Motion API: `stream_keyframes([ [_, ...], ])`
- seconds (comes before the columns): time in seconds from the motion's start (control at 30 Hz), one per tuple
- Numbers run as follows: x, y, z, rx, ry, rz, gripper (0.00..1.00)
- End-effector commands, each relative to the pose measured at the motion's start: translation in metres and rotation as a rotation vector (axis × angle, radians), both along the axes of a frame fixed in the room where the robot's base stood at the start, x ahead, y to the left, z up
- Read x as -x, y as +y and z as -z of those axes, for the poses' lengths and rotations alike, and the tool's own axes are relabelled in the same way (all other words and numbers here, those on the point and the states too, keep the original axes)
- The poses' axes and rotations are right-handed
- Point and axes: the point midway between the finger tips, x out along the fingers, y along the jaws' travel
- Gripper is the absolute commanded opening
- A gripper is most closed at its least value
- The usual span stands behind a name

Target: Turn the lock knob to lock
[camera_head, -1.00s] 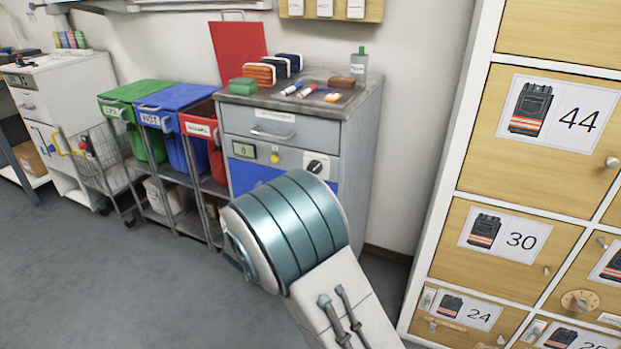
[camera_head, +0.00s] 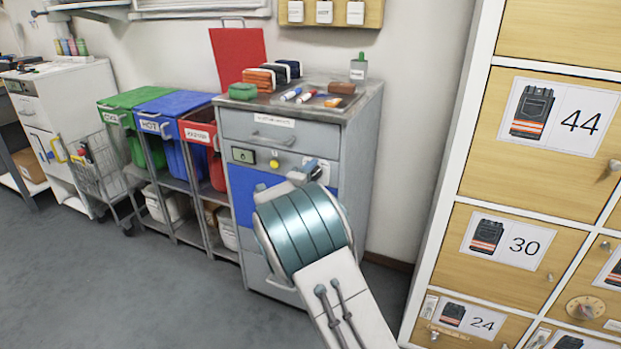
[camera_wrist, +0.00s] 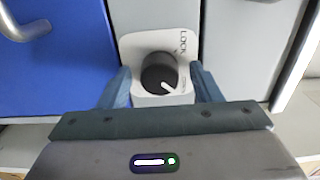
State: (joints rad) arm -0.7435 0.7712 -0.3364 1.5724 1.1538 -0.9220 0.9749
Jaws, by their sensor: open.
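The lock knob (camera_wrist: 158,74) is a round black dial with a white pointer line on a pale plate (camera_wrist: 186,42) marked LOCK. In the wrist view the pointer aims down and to the right, away from the LOCK lettering. My gripper (camera_wrist: 165,84) is open, with one blue finger on each side of the knob; I cannot tell whether they touch it. In the head view my gripper (camera_head: 303,173) is at the front of the grey cabinet (camera_head: 356,165), at the knob plate, and hides the knob.
A yellow button (camera_head: 274,164) and a small green display (camera_head: 243,156) sit left of the plate. A blue panel (camera_wrist: 55,55) and a metal handle (camera_wrist: 28,27) are beside my gripper. Pens and pouches lie on the cabinet top. Wooden lockers (camera_head: 515,190) stand at the right.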

Motion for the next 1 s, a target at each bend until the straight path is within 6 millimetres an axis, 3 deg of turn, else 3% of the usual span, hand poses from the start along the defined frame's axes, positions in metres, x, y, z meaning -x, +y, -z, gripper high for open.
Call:
stream_keyframes([
  [0.07, 0.0001, -0.0001, 0.0001, 0.000, 0.000, 0.000, 0.58],
  [0.23, 0.0003, -0.0001, 0.0001, 0.000, 0.000, 0.000, 0.14],
  [0.67, 0.0004, 0.0000, -0.0007, 0.059, 0.023, 0.000, 0.14],
  [1.0, 0.0004, -0.0002, -0.0025, 0.298, 0.110, 0.000, 0.14],
])
